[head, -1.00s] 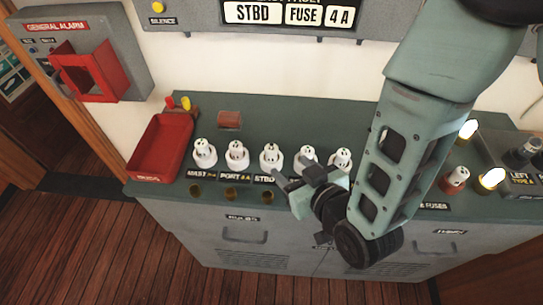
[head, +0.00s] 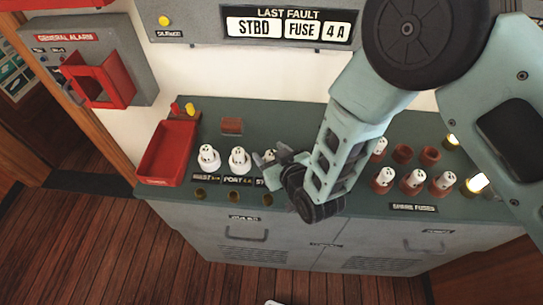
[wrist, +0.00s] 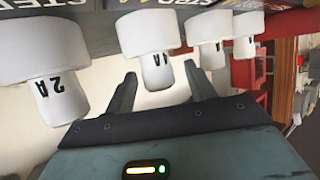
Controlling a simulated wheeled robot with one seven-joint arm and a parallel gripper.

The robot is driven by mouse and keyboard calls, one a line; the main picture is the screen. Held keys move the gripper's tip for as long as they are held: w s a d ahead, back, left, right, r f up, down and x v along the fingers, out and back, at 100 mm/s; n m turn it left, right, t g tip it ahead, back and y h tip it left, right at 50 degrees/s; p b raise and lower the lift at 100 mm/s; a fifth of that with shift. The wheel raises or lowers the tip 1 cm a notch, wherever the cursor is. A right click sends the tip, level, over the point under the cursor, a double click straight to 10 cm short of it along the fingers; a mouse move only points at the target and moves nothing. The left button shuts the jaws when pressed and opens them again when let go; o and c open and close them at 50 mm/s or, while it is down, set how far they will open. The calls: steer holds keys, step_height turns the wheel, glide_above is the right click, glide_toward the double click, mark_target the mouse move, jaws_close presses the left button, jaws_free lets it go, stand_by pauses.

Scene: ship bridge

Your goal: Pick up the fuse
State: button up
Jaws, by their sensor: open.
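In the head view, a white fuse (head: 268,155) at the ST-labelled holder is mostly hidden by my gripper (head: 270,157). In the wrist view, my gripper (wrist: 160,88) is open and empty. A white fuse marked 4A (wrist: 156,70) appears between its two fingers, below a plate reading STBD 4A; contact is not visible. A fuse marked 2A (wrist: 62,98) is left of the fingers. Other 4A fuses (wrist: 208,55) stand to the right. In the head view, white fuses (head: 208,157) and (head: 239,160) stand left of my gripper.
A red tray (head: 168,152) lies at the console's left end. A small brown block (head: 232,126) lies behind the fuse row. Spare fuses (head: 413,182) stand in brown holders at the right, with empty brown holders (head: 403,153) behind. A red alarm box (head: 100,78) is at the left wall.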

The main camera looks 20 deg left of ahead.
steer(key=c, duration=1.1)
steer(key=shift+o, duration=0.2)
steer(key=shift+r, duration=0.1)
